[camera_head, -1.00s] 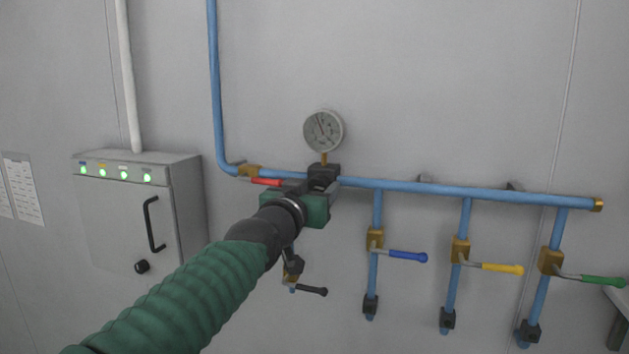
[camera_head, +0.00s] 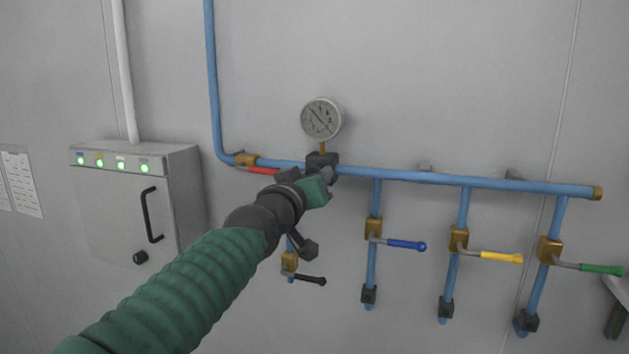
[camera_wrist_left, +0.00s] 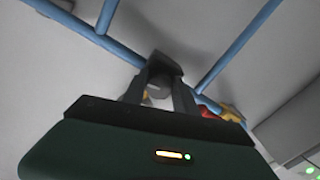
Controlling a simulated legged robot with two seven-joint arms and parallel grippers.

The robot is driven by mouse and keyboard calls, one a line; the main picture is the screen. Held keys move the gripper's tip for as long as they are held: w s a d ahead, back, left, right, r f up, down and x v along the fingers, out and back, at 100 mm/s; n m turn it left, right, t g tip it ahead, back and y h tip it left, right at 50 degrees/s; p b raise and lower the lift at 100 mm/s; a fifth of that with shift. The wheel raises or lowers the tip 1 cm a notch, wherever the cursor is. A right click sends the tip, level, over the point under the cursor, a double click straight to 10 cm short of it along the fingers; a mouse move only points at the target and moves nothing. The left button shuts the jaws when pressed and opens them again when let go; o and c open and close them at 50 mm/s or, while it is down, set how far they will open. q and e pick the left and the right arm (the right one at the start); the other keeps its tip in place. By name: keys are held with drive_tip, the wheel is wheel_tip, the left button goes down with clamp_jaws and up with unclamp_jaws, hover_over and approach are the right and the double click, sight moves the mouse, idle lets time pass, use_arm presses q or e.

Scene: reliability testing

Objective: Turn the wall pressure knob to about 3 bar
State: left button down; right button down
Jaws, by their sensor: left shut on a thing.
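The round pressure gauge (camera_head: 321,119) stands on a brass stem above the blue pipe. Its needle lies diagonally, from upper left to lower right; the numbers are too small to read. Below it, a dark regulator block (camera_head: 322,160) sits on the pipe. My left gripper (camera_head: 327,178) is in front of this block, tilted, and covers the knob. In the left wrist view the gripper's two dark fingers (camera_wrist_left: 161,97) are shut on the dark knob (camera_wrist_left: 160,82), which sits on the block (camera_wrist_left: 166,65).
A red-handled valve (camera_head: 262,170) is close left of my gripper. Blue (camera_head: 406,244), yellow (camera_head: 500,257), green (camera_head: 601,269) and black (camera_head: 310,280) valve handles hang below the pipe. A grey cabinet (camera_head: 130,210) with lit green lamps is at the left.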

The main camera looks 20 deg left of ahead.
use_arm(q)
drive_tip(key=c, duration=1)
unclamp_jaws()
drive_tip(key=shift+s, duration=0.15)
drive_tip(key=shift+o, duration=0.2)
drive_tip(key=s+b, duration=1.3)
drive_tip(key=s, duration=0.3)
drive_tip(key=shift+s+a, duration=0.3)
drive_tip(key=shift+a, duration=0.05)
